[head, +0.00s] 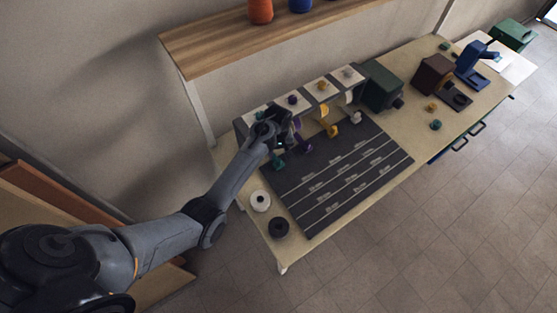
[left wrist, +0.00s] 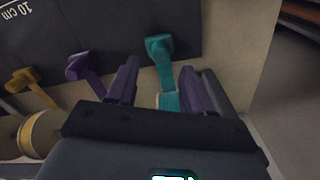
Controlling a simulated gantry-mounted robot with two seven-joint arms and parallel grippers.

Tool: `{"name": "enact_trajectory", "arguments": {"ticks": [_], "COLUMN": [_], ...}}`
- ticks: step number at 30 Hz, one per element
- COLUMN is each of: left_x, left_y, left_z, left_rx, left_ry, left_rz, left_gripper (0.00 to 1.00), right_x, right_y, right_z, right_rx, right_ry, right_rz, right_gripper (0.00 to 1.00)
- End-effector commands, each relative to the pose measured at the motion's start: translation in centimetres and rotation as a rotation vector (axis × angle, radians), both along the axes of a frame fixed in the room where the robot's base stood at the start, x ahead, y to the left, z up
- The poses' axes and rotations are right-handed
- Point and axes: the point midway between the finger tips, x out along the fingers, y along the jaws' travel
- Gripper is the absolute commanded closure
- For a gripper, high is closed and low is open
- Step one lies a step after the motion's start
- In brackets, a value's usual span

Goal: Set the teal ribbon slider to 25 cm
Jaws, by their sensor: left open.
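The teal ribbon slider (head: 278,163) is a teal tab at the left end of the dark measuring board (head: 335,180), at the edge nearest the ribbon boxes. In the left wrist view the teal slider (left wrist: 158,45) and its teal ribbon (left wrist: 168,101) show between and beyond the two fingers. My left gripper (head: 277,138) is above the teal ribbon by the leftmost box; it also shows in the left wrist view (left wrist: 159,68). Its fingers are apart, one on each side of the ribbon line. Contact cannot be told. My right gripper is out of view.
Purple (head: 303,146), yellow (head: 331,130) and white (head: 356,117) sliders sit in a row along the board. A white roll (head: 260,200) and a black roll (head: 279,227) stand by the left edge. A shelf (head: 260,45) is behind. The marked lanes are clear.

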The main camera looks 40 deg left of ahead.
Motion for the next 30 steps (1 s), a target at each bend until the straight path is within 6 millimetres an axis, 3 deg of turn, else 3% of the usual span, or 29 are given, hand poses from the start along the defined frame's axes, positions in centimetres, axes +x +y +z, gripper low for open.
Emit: {"name": "enact_trajectory", "arguments": {"ticks": [6, 12, 25, 30], "left_x": [-0.1, 0.0, 0.0, 0.0], "left_y": [0.0, 0.0, 0.0, 0.0], "left_z": [-3.6, -5.5, -6.1, -6.1], "left_rx": [0.000, 0.001, 0.001, 0.001], "left_ry": [0.002, 0.002, -0.001, -0.001], "left_rz": [0.000, -0.001, -0.001, -0.001], "left_gripper": [0.49, 0.49, 0.49, 0.75], "right_x": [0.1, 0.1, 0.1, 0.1], "right_y": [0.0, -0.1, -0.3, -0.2], "right_z": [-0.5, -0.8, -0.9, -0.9], "right_rx": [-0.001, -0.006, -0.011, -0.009], "right_ry": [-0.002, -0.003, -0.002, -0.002], "right_rz": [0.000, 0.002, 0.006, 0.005], "right_gripper": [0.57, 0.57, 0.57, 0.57]}}
